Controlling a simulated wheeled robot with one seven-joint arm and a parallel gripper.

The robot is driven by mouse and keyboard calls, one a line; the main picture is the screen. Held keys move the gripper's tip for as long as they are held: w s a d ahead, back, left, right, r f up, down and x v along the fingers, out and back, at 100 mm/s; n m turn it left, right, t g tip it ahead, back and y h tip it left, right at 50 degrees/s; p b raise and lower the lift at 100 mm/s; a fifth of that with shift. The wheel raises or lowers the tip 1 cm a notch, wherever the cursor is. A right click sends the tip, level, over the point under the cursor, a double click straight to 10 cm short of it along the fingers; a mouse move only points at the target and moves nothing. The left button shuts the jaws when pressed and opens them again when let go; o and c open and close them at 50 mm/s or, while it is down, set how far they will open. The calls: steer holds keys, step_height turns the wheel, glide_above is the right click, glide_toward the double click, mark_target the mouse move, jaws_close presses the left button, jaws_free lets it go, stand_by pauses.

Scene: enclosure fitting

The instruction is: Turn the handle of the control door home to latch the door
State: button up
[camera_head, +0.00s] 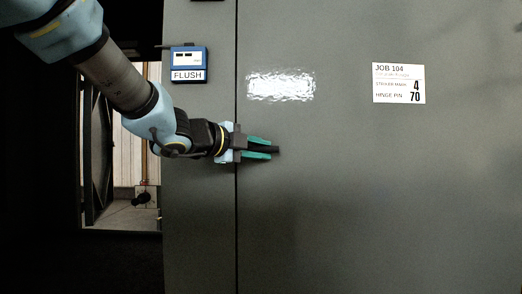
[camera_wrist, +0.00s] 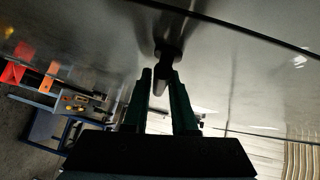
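The control door (camera_head: 380,200) is a large grey panel that fills most of the head view, with a thin vertical seam at its left edge. Its handle (camera_head: 276,150) is a small dark lever near that edge. The handle also shows in the wrist view (camera_wrist: 163,68), standing out from the door face. My gripper (camera_head: 262,148) comes in from the left, with its teal fingers on either side of the handle. In the wrist view my gripper (camera_wrist: 160,78) straddles the lever, with a narrow gap at the left finger. The fingers partly hide the handle.
A blue indicator (camera_head: 189,57) above a "FLUSH" label is on the grey panel left of the seam. A white job card (camera_head: 399,83) is on the door at upper right. A bench with orange and red items (camera_wrist: 75,100) shows at left in the wrist view.

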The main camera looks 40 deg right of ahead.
jaws_close()
